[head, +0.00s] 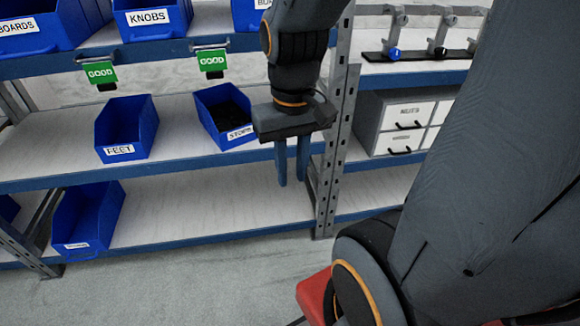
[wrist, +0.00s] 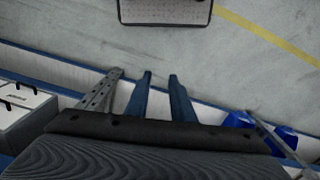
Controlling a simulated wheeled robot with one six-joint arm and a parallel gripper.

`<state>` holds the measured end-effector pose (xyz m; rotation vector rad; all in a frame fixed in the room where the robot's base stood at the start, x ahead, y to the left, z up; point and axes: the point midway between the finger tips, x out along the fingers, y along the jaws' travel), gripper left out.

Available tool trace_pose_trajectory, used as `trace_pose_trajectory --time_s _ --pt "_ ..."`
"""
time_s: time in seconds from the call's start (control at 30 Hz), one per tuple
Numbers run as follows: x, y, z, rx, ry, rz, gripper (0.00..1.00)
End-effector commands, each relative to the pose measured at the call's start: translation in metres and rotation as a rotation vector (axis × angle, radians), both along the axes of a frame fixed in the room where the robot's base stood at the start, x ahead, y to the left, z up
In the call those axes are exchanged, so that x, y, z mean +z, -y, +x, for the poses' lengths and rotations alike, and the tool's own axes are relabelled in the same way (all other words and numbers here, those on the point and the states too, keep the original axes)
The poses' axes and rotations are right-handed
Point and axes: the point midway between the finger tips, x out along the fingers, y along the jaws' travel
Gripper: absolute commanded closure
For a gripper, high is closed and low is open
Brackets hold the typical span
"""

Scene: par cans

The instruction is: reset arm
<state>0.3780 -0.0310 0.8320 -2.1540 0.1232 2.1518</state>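My gripper (head: 292,180) points straight down in front of the shelf rack, near a perforated grey upright post (head: 337,130). Its two blue-grey fingers are apart, with nothing between them. In the wrist view my gripper (wrist: 160,78) also shows a clear gap between its fingers, with bare floor beyond the tips. The gripper's body overlaps the right edge of a blue bin (head: 222,112) with dark contents, whose label is partly readable. I cannot tell how far the fingers are from the shelf edge.
A blue FEET bin (head: 127,130) stands on the middle shelf, another blue bin (head: 90,218) on the lower shelf, and a KNOBS bin (head: 152,18) above. Green GOOD tags (head: 101,72) hang from the upper shelf. A drawer unit (head: 402,122) stands right of the post. Floor (head: 180,285) in front is clear.

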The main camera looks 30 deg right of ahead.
Motion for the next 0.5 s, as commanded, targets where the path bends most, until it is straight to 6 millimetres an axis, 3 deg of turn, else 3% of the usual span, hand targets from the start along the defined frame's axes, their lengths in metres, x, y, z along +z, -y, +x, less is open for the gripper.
trace_pose_trajectory --time_s 0.17,0.5 --pt "0.005 -0.002 -0.001 0.007 -0.001 -0.001 0.78" --pt "0.043 -0.026 -0.007 0.085 -0.003 -0.004 0.78"
